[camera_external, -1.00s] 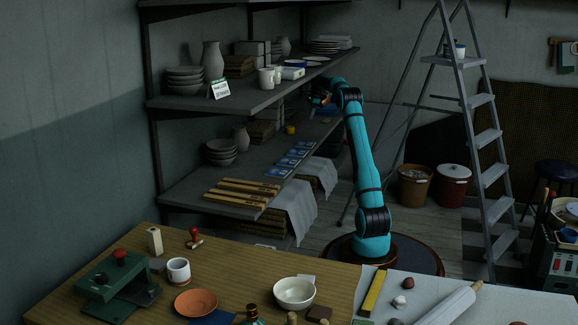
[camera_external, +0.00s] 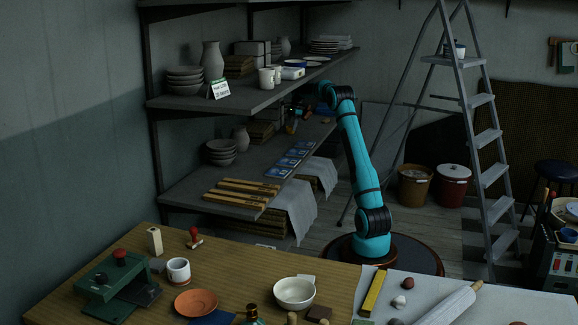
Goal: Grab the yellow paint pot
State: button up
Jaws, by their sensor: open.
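The yellow paint pot (camera_external: 290,130) is a tiny yellow patch on the middle shelf (camera_external: 262,160), towards its far end. My gripper (camera_external: 292,122) is reached in between the middle and upper shelves. It is at the pot, open, and hides part of it. The view is too small and dark to tell whether the fingers are around the pot or just above it, or whether they touch it.
The upper shelf (camera_external: 250,100) hangs close above my gripper and carries mugs (camera_external: 266,78) and plates. Blue cards (camera_external: 289,162) lie on the middle shelf in front of the pot. A ladder (camera_external: 478,130) stands to the right of my arm.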

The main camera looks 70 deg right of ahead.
jog(key=shift+x, duration=1.15)
jog(key=shift+c, duration=0.2)
jog(key=c, duration=1)
